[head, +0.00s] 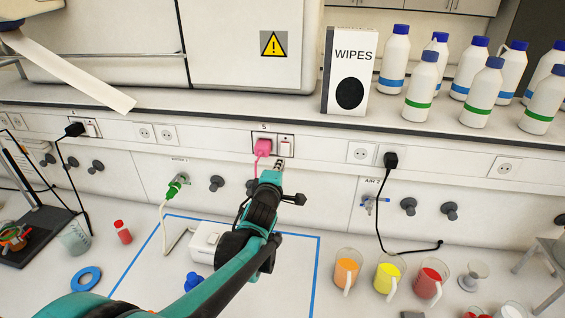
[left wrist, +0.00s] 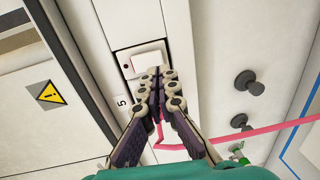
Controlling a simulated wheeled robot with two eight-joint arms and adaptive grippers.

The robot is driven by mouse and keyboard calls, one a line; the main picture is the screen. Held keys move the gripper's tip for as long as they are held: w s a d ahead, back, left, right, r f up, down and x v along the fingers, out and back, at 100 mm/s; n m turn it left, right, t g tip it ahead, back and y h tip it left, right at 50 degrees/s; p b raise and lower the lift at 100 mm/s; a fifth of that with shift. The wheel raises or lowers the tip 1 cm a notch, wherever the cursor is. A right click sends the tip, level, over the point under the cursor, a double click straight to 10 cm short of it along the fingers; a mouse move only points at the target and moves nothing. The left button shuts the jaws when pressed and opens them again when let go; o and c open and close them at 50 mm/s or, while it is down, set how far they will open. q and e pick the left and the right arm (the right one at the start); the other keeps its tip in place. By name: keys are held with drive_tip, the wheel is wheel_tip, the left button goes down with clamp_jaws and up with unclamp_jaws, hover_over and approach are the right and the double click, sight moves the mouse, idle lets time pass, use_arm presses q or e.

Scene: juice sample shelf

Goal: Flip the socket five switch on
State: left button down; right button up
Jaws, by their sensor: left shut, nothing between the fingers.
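The socket five switch (head: 286,145) is a white rocker in a frame on the wall strip, just right of the pink plug (head: 263,147) and near the label "5" (head: 263,127). In the left wrist view the switch (left wrist: 148,60) lies just beyond my fingertips. My left gripper (head: 278,166) is shut and empty, its tips just below the switch in the head view. In the left wrist view the closed fingers (left wrist: 160,73) overlap the edge of the switch frame and hide the pink plug's body. I cannot tell whether they touch the rocker. My right gripper is not in view.
A pink cord (left wrist: 270,130) runs past my fingers. Black knobs (head: 217,183) and a green plug (head: 176,186) are on the panel below. The shelf above holds a wipes box (head: 349,72) and several bottles. Filled beakers (head: 389,277) stand on the bench at right.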

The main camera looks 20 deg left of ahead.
sight(284, 155)
use_arm(q)
drive_tip(key=shift+x, duration=2)
